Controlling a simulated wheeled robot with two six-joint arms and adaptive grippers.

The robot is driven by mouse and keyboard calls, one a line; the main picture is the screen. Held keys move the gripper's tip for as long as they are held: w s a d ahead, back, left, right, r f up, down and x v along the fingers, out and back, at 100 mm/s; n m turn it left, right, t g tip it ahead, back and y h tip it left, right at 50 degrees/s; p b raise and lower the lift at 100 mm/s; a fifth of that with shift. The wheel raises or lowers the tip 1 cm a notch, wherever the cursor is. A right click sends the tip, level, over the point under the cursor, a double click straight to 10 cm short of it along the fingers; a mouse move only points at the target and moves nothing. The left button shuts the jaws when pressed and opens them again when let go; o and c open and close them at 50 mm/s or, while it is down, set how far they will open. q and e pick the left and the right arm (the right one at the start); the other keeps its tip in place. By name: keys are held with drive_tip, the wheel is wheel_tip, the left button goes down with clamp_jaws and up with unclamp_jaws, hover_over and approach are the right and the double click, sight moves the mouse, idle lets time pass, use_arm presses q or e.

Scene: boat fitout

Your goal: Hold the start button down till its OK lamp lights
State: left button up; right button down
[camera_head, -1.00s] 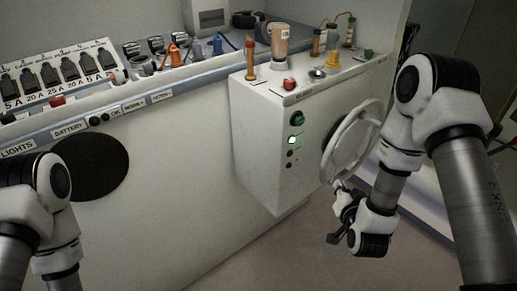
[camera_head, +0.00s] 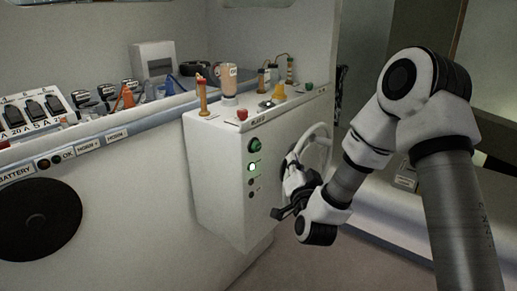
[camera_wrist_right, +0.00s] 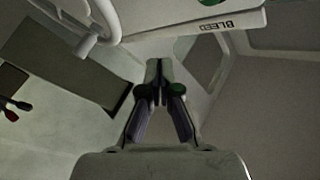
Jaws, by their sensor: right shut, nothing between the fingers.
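A console box (camera_head: 215,190) has a round green button (camera_head: 254,145) on its front face. Below the button a lamp (camera_head: 252,168) glows bright green, with small dark dots under it. The labels there are too small to read, so I cannot tell which control is marked start. My right gripper (camera_head: 279,213) is shut and empty, low in front of the console, below and right of the button and apart from it. In the right wrist view its closed fingers (camera_wrist_right: 160,82) point away from the wrist, holding nothing. My left gripper is not in view.
A white handwheel (camera_head: 318,150) sits on the console's right side, close behind my right gripper. A red button (camera_head: 242,114) and a green one (camera_head: 309,86) are on its top, among bottles. A breaker panel (camera_head: 32,110) is at left. Floor in front is clear.

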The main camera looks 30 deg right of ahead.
sight(257, 146)
drive_tip(key=w+a, duration=0.3)
drive_tip(key=w, duration=0.4)
drive_tip(key=shift+w, duration=0.1)
drive_tip(key=shift+w+a+b, duration=0.1)
drive_tip(key=shift+b, duration=0.2)
idle(1.0)
drive_tip(key=shift+w+a, duration=0.15)
drive_tip(key=shift+w, duration=0.15)
drive_tip(key=shift+w+a, duration=0.15)
drive_tip(key=shift+w, duration=0.3)
idle(0.7)
drive_tip(key=shift+s, duration=0.1)
idle(0.8)
drive_tip(key=shift+s+d+b, duration=0.3)
drive_tip(key=shift+s+b, duration=0.1)
drive_tip(key=shift+s, duration=0.35)
